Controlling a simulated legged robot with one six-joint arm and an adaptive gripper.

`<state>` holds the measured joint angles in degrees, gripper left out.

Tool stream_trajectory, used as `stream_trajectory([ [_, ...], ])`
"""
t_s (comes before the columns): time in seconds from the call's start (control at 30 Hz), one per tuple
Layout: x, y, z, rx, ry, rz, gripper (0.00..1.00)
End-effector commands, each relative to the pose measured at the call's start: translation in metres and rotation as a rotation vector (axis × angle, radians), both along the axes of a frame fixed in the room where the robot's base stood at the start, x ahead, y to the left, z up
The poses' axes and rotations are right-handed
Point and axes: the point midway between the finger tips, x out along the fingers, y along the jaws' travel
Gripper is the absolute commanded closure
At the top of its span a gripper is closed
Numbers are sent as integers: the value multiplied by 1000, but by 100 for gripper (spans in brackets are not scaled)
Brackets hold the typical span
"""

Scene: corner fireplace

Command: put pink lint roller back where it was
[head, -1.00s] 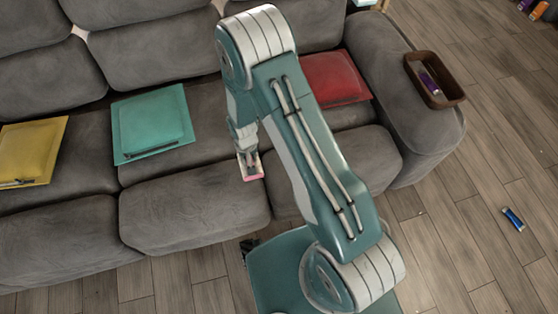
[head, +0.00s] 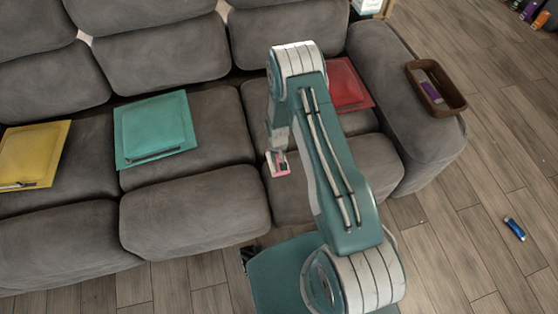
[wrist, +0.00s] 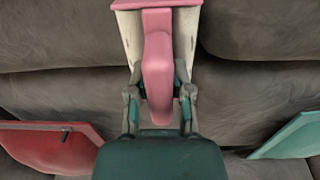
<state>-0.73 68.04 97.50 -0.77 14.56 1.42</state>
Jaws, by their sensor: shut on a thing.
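The pink lint roller (wrist: 158,70) is in my gripper (wrist: 160,95), with its pink handle between the two fingers and its pale roller part beyond them in the wrist view. In the head view my gripper (head: 277,155) holds the pink lint roller (head: 279,170) above the front of the grey sofa seat, left of my arm. The red pad (head: 346,84) lies on the right seat, partly hidden by my arm. The teal pad (head: 154,128) lies on the middle seat and the yellow pad (head: 33,153) on the left one.
A brown basket (head: 456,102) with a purple item (head: 431,91) in it sits on the right armrest. A blue object (head: 514,228) lies on the wooden floor. Several small items are at the top right corner. The seat between the teal and red pads is bare.

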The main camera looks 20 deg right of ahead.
Motion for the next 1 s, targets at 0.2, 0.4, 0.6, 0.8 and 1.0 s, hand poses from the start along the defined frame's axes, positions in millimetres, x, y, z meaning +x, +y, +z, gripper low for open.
stream_trajectory([
  [0.2,2,-5,-32,1,2,-1,100],
  [0.4,2,-5,-38,1,0,-1,100],
  [0.6,2,-5,-39,1,1,-1,100],
  [0.8,2,-5,-39,1,1,-1,38],
  [1.0,2,-5,-39,1,1,-1,38],
])
